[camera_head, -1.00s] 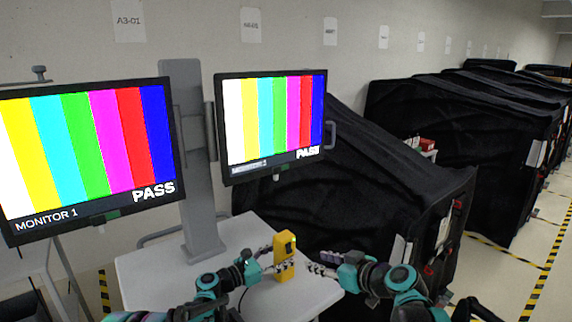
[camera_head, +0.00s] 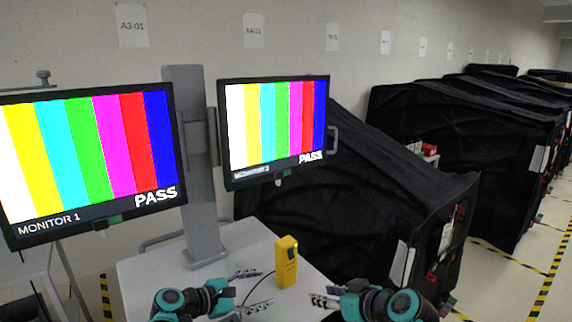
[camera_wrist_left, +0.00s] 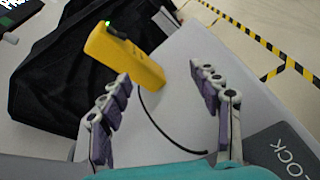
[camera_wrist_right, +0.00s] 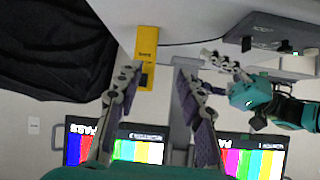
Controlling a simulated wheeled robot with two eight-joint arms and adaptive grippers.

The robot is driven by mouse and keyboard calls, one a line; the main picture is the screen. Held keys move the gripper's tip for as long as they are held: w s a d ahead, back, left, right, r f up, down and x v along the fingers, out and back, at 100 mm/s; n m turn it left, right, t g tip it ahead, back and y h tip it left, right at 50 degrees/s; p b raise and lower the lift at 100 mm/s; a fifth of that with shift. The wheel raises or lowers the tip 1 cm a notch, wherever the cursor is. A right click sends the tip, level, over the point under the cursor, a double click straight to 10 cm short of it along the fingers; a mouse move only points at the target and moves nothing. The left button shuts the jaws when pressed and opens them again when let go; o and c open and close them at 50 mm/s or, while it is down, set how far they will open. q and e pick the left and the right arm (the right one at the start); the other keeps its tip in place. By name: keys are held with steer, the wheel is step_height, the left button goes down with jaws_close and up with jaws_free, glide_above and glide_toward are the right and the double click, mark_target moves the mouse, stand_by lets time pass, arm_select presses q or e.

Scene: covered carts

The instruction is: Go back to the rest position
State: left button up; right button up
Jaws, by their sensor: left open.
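A yellow handheld device (camera_head: 287,268) stands upright on the white cart top (camera_head: 245,246), with a dark cable running from it. My left gripper (camera_head: 252,290) is open and empty, to the left of the device and apart from it. The device (camera_wrist_left: 122,52) lies beyond the spread left fingers (camera_wrist_left: 160,76) in the left wrist view. My right gripper (camera_head: 318,299) is to the right of the device and nearer to me. In the right wrist view its fingers (camera_wrist_right: 155,72) are apart with nothing between them, and the device (camera_wrist_right: 146,48) is beyond them.
Two monitors, Monitor 1 (camera_head: 92,160) and a second one (camera_head: 275,125), show colour bars and PASS on a grey post (camera_head: 188,150). Black covered carts (camera_head: 375,200) fill the right side.

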arm_select(q)
steer(key=s+a+f+m+y, duration=0.1)
steer(key=s+a+m+y, duration=0.2)
steer(key=s+m, duration=0.3)
steer(key=s+a+f+m+g+y, duration=0.1)
steer(key=s+a+f+m+y, duration=0.1)
steer(key=s+a+m+y, duration=0.2)
steer(key=s+a+f+m+y, duration=0.2)
steer(key=s+m, duration=0.7)
steer(key=s, duration=0.7)
steer(key=shift+s+a+f+y, duration=0.25)
steer(key=shift+s+a+y, duration=0.15)
steer(key=shift+a+y, duration=0.6)
arm_select(e)
steer(key=s+d+f+m+g+h, duration=0.1)
steer(key=s+d+f+m+h, duration=0.2)
steer(key=s, duration=0.6)
steer(key=s+d+f+m+g+h, duration=0.1)
steer(key=s+d+f, duration=0.4)
steer(key=s, duration=0.5)
step_height(320, 180, down, 3)
steer(key=shift+s+r+m+h, duration=0.2)
steer(key=shift+s+m+h, duration=0.1)
steer(key=shift+m+h, duration=0.75)
